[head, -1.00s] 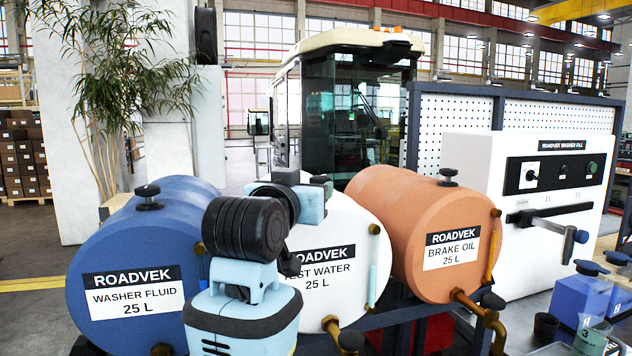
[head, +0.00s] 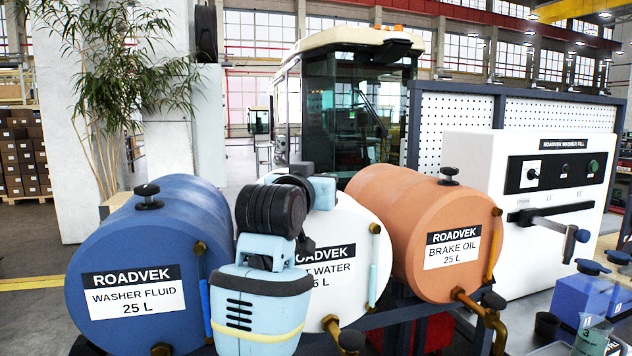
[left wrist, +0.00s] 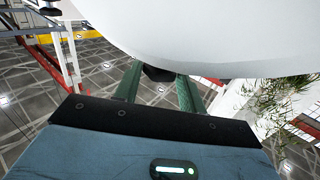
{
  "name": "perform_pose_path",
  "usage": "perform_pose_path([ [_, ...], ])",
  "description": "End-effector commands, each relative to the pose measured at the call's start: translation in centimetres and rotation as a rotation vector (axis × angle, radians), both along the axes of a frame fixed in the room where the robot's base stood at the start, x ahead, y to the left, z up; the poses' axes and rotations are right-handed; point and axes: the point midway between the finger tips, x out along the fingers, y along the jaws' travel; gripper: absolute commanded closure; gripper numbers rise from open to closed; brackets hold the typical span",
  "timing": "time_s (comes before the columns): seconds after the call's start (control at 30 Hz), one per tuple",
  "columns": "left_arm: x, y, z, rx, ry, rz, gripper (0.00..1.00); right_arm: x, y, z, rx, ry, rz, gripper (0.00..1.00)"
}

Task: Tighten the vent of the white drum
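The white drum (head: 362,225), labelled as water, 25 L, lies between the blue and the orange drum. Its vent is hidden behind my left arm in the head view. In the left wrist view a dark vent knob (left wrist: 158,73) sits at the edge of the white drum (left wrist: 215,40). My right gripper is not in view.
The blue drum (head: 140,255) has its vent (head: 148,197) on top at the left. The orange drum (head: 440,235) has its vent (head: 448,176) on top at the right. A white fill panel (head: 540,230) with a lever stands at the far right.

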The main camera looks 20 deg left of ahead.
Motion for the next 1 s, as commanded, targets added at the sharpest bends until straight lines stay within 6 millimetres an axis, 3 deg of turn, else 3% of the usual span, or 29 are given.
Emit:
perform_pose_path([
  [0.03, 0.0, 0.0, -0.02, 0.0, 0.0, 0.0, 0.66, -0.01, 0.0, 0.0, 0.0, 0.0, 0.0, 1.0],
  [0.2, -0.01, 0.0, -0.03, 0.0, 0.001, 0.0, 0.87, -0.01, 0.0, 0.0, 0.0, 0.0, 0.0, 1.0],
  [0.47, 0.09, 0.27, -0.09, 0.0, 0.003, -0.053, 0.87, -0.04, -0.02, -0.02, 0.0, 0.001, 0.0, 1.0],
  [1.0, 0.28, 1.0, -0.2, 0.003, 0.005, -0.34, 0.87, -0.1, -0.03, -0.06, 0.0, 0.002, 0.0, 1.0],
])
